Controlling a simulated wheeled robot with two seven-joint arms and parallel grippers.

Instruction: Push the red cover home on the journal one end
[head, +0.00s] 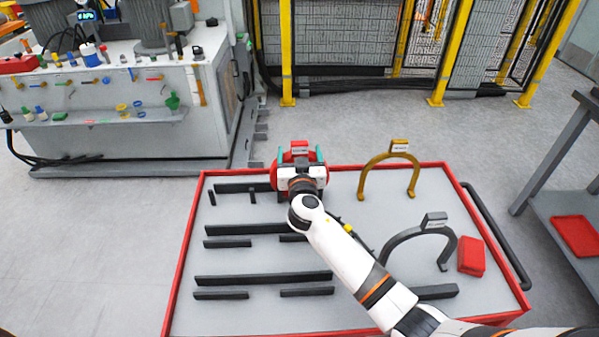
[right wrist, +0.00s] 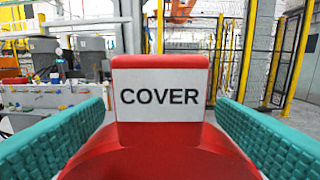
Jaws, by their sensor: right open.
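The red cover (head: 299,146) is at the far edge of the red-rimmed cart, mostly behind my right gripper in the head view. In the right wrist view the cover (right wrist: 160,150) fills the lower middle, its raised tab bearing a white "COVER" label. My right gripper (head: 302,157) is open, with its teal finger pads on either side of the tab. Narrow gaps show between the pads and the tab. I cannot make out the journal end or how the cover sits on it. My left gripper is not in view.
The cart (head: 184,262) holds black bars, a gold arch (head: 366,173), a grey arch (head: 447,250) and a red block (head: 471,256). A machine bench (head: 150,90) stands behind left, yellow fence posts (head: 287,60) behind, and a grey shelf (head: 562,150) at right.

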